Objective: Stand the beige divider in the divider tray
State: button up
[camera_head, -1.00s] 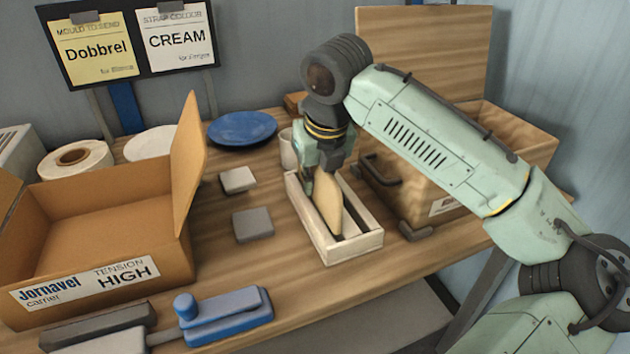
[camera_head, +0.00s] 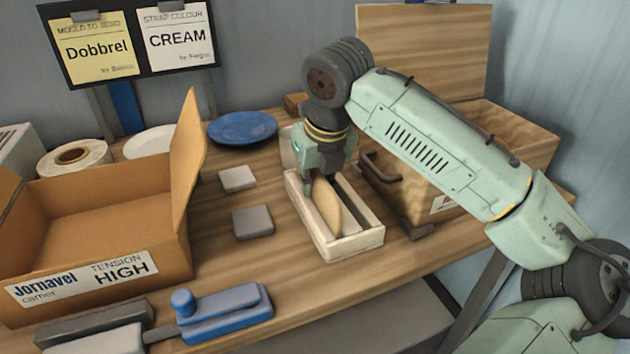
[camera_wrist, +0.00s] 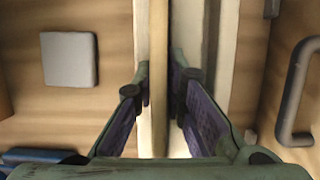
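The beige divider (camera_head: 326,207) is a thin plate with a curved edge. It stands about upright inside the pale divider tray (camera_head: 352,247), and its lower end is hidden by the tray's near wall. My gripper (camera_head: 322,180) is over the tray with its fingers either side of the divider's upper part. In the wrist view the divider (camera_wrist: 158,60) is edge-on between my fingertips, which look close against its two faces. The tray (camera_wrist: 226,60) shows on both sides of it, with more room to its right. I cannot tell whether the divider rests on the tray's floor.
A wooden box (camera_head: 470,150) with a dark handle stands close right of the tray. Two grey blocks (camera_head: 253,222) lie left of it. A blue plate (camera_head: 242,128) is behind, an open carton (camera_head: 95,230) far left, and a blue tool (camera_head: 228,312) in front.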

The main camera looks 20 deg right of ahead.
jog(key=shift+o, duration=1.1)
jog(key=shift+s+f, duration=0.15)
jog(key=shift+f, duration=0.8)
jog(key=shift+a, duration=0.1)
jog(key=shift+g, duration=0.3)
jog(key=v, duration=1.3)
